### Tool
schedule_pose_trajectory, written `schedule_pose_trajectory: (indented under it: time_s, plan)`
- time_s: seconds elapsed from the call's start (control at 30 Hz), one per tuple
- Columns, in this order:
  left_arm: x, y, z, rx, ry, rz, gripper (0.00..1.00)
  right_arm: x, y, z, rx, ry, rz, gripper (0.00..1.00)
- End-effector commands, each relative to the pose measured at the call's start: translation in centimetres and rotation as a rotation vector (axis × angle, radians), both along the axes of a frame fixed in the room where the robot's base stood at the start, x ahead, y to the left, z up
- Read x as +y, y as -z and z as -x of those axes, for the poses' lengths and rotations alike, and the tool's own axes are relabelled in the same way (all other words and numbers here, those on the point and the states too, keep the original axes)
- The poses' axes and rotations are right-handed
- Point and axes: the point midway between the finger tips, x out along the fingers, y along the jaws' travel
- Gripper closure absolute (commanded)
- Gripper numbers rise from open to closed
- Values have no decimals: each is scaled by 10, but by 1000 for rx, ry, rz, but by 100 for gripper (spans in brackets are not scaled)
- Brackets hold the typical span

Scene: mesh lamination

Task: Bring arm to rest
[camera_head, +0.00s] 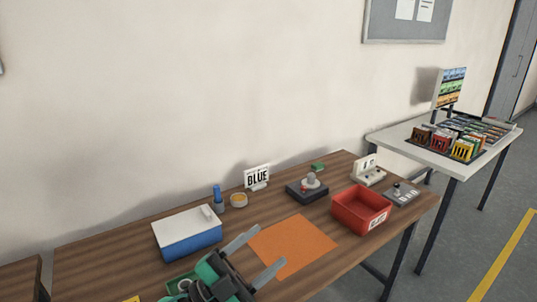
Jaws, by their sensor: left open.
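My left gripper (256,257) shows at the bottom centre. Its two grey fingers are spread apart with nothing between them. They are over the front part of the wooden table (110,252), close to the left edge of an orange mat (298,246). I cannot tell how high the fingers are above the table. My right gripper does not show.
A white table (400,137) with card racks stands at right.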

Motion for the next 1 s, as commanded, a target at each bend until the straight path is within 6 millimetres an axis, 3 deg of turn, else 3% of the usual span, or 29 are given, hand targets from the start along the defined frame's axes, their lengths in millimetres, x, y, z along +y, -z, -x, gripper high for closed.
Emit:
schedule_pose_trajectory:
  time_s: [0.13,0.23,0.37,0.47,0.57,0.73,0.9,1.0]
  plan:
    - [49,11,-24,195,-253,173,42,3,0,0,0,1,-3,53]
    - [85,34,-36,350,-423,246,42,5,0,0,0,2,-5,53]
    - [129,80,-39,582,-630,292,42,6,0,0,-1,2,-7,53]
    - [159,123,-29,780,-771,290,42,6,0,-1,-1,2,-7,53]
    - [182,170,-7,991,-891,254,42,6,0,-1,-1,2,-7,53]
    - [207,244,54,1363,-1026,132,42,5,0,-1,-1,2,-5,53]
    - [215,288,115,1644,-1064,-7,42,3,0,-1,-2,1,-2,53]
    - [215,302,146,1768,-1060,-77,42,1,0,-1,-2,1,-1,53]
